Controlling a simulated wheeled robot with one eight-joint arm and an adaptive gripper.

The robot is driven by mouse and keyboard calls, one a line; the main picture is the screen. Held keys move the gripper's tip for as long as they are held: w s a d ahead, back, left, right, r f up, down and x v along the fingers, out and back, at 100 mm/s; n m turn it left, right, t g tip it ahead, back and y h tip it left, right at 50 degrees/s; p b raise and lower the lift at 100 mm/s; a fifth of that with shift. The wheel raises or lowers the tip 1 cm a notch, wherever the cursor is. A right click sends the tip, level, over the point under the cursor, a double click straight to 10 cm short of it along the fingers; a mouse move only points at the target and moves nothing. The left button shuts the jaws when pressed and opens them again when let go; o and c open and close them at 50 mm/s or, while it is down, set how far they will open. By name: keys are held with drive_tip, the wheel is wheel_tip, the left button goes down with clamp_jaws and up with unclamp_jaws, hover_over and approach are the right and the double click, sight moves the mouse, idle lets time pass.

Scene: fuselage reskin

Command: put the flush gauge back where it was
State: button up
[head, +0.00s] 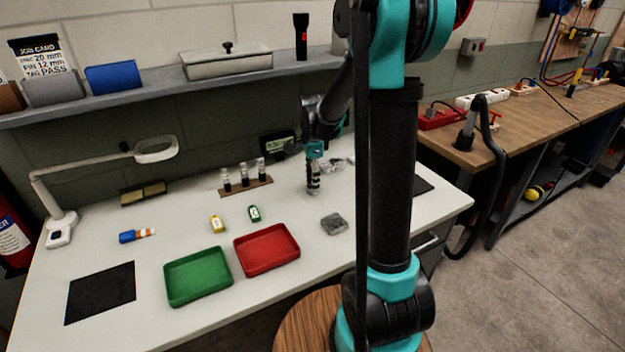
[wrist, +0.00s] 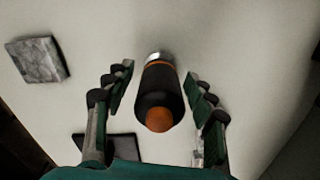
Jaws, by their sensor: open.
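A black cylinder with an orange end, an orange band and a silver tip, which looks like the flush gauge (wrist: 158,93), is between my fingers in the wrist view. My gripper (wrist: 160,78) is open, with a finger on each side of it and a visible gap to both. In the head view my gripper (head: 314,178) points down over the back right of the white table (head: 300,290). The cylinder is hard to tell from the fingers there.
A grey block (head: 334,223) lies in front of my gripper, also in the wrist view (wrist: 38,60). A red tray (head: 267,248) and green tray (head: 198,276) are nearer the front. A wooden rack (head: 246,188) with small bottles stands left. A dark mat (head: 420,184) lies right.

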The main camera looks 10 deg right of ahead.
wheel_tip(320, 180, up, 12)
drive_tip(key=shift+r, duration=0.1)
idle(0.4)
drive_tip(key=shift+d, duration=0.1)
